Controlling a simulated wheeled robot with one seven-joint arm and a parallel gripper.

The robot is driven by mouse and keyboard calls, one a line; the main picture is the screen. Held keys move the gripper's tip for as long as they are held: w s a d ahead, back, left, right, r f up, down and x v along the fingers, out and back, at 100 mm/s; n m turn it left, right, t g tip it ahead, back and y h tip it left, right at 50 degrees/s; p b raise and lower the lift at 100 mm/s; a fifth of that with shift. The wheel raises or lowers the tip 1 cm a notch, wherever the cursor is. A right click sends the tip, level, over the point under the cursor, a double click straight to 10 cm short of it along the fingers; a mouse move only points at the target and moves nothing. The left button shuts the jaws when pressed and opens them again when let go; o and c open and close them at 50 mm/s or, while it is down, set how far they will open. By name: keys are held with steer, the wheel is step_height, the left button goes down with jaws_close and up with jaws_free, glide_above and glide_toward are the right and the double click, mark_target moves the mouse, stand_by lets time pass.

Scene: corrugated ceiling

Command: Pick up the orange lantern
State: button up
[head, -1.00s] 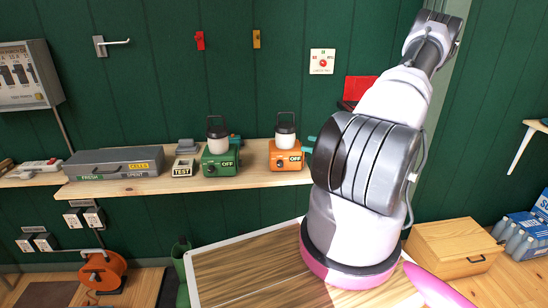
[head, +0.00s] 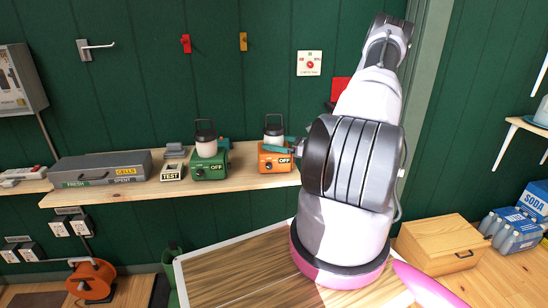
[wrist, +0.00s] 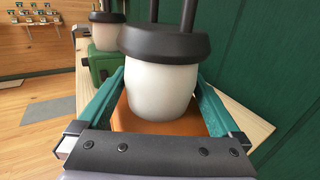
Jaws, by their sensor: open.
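The orange lantern (head: 268,163) stands upright on the wall shelf, with a white globe, black cap, black handle and a front label reading OFF. In the wrist view its globe and cap fill the middle, with part of the orange base (wrist: 128,122) below. My gripper (wrist: 160,82) is open, its teal fingers on the left and right sides of the lantern. I cannot tell whether they touch it. In the head view my gripper (head: 284,147) reaches the lantern from the right, one teal finger crossing in front of it.
A green lantern (head: 208,168) stands just left on the shelf (head: 110,192). Beyond it are a TEST block (head: 172,172) and a grey case (head: 100,168). The green wall is close behind. A wood-topped table (head: 230,270) is below, with a wooden box (head: 440,242) to the right.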

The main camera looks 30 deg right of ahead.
jaws_close()
steer(key=shift+r, duration=0.2)
step_height(320, 180, up, 10)
steer(key=shift+f, duration=0.15)
stand_by(0.4)
